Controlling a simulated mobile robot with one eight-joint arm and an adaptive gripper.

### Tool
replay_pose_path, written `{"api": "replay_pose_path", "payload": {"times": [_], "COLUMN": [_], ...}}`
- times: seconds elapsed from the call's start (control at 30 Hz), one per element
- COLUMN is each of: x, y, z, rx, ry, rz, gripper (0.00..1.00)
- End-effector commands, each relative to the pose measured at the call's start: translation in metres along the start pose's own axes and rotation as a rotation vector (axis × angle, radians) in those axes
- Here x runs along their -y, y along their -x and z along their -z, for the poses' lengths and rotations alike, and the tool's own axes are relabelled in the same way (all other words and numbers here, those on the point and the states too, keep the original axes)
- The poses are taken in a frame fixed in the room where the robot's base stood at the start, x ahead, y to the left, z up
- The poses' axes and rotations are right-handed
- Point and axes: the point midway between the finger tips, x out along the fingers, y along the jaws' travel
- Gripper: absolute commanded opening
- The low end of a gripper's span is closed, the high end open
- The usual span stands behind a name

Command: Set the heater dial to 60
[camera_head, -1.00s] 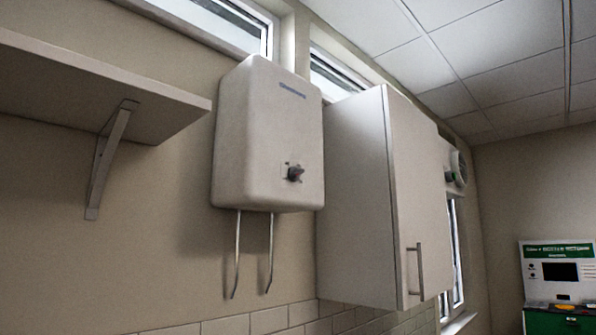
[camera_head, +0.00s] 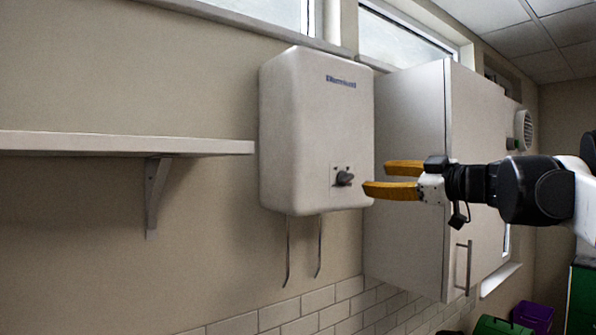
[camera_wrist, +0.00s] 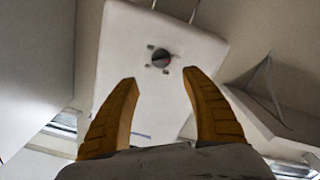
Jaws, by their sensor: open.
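The white heater (camera_head: 300,130) hangs on the wall in the head view. Its dark dial (camera_head: 344,178) sits low on the front face. In the wrist view the heater (camera_wrist: 150,50) appears upside down, and the dial (camera_wrist: 161,58) shows a dark round knob with a reddish mark. The scale numbers are too small to read. My gripper (camera_head: 377,179) has yellow fingers, is open and empty, and is to the right of the dial in the head view. In the wrist view the open fingertips (camera_wrist: 159,74) lie on either side below the dial, apart from it.
A wall cabinet (camera_head: 410,150) with a vertical handle (camera_head: 463,266) stands right beside the heater, behind my gripper. A shelf (camera_head: 120,143) on a bracket is to the left. Two pipes hang under the heater. A purple bin (camera_head: 533,316) is at lower right.

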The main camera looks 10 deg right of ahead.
Motion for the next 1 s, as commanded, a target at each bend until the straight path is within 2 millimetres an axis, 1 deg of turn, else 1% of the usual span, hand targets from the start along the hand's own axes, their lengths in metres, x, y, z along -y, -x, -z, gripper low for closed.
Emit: {"api": "replay_pose_path", "payload": {"times": [0.3, 0.4, 0.5, 0.67, 0.9, 0.93, 0.97, 1.0], "x": [0.002, 0.003, 0.003, 0.003, 0.003, 0.003, 0.003, 0.003], "y": [-0.061, -0.078, -0.091, -0.1, -0.101, -0.101, -0.101, -0.101], "z": [0.0, 0.0, 0.0, -0.001, -0.001, -0.001, -0.001, -0.001], "rx": [-0.001, 0.0, 0.0, 0.001, 0.002, 0.002, 0.002, 0.002], "ry": [-0.001, -0.001, -0.001, -0.001, -0.002, -0.002, -0.002, -0.002], "rz": [0.005, 0.005, 0.004, 0.003, 0.002, 0.002, 0.002, 0.002], "gripper": [0.56, 0.56, 0.56, 0.56, 0.56, 0.54, 0.45, 0.33]}}
